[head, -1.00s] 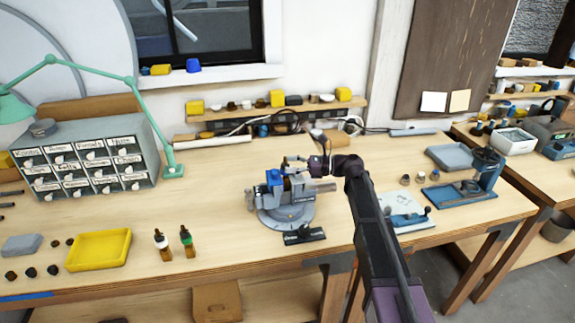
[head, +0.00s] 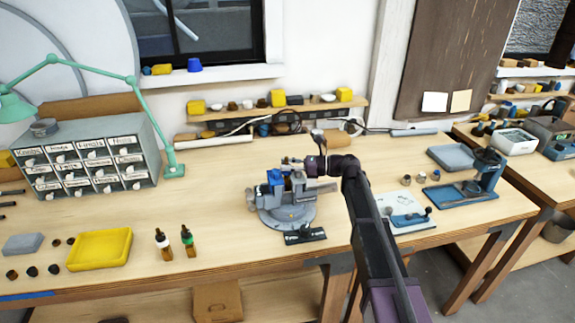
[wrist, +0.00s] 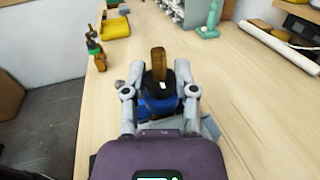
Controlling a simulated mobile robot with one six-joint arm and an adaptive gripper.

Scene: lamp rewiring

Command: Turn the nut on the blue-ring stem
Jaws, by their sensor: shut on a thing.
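A grey vise (head: 287,213) on a round base stands on the bench, with a blue part (head: 275,177) at its top left. My gripper (head: 292,166) is over the vise, small and partly hidden by its own links in the head view. In the wrist view my gripper (wrist: 160,72) has its two grey fingers on either side of a dark collar, which I take for the nut (wrist: 160,78). A brown upright piece (wrist: 158,58) rises at the collar, and a blue body (wrist: 161,106) sits nearer the camera. The fingertip contact is too small to see clearly.
A yellow tray (head: 99,250) and two dropper bottles (head: 188,241) stand left of the vise. A labelled drawer cabinet (head: 85,165) is further left.

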